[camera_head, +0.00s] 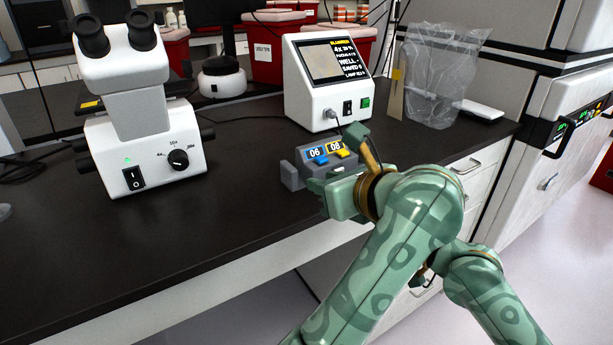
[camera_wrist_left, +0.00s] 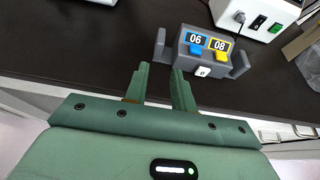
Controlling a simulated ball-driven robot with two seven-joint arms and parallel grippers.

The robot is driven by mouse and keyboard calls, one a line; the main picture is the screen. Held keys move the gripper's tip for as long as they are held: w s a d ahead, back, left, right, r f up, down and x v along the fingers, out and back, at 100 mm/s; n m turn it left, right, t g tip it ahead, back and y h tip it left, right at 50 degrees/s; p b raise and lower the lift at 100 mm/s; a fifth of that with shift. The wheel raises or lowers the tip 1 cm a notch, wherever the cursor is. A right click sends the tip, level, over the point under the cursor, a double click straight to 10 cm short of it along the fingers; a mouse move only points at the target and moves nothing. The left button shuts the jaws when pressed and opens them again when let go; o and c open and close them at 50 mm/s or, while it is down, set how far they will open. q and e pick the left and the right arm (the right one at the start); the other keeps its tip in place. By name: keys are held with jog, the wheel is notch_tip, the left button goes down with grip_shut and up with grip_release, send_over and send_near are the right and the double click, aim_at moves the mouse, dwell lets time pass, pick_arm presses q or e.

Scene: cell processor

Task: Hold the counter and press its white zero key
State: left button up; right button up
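The counter (camera_head: 317,163) is a grey block with a lug at each side, standing on the dark bench. It also shows in the left wrist view (camera_wrist_left: 185,57), with a blue tab under display 06 and a yellow tab under display 08. Its white zero key (camera_wrist_left: 203,71) is on the near face, below and between the tabs. My left gripper (camera_wrist_left: 160,69) is open and empty, with its two green fingers short of the counter and to its left in the wrist view. In the head view the green arm hides part of the counter's right side. My right gripper is not seen.
A white microscope (camera_head: 147,145) stands on the left of the bench (camera_head: 235,200). A white device with a screen (camera_head: 325,85) stands behind the counter. A clear bag (camera_head: 438,80) is at the back right. The bench between microscope and counter is clear.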

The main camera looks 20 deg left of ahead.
aim_at(288, 173)
pick_arm(q)
jog(key=x, duration=1.5)
grip_shut()
dwell(0.4)
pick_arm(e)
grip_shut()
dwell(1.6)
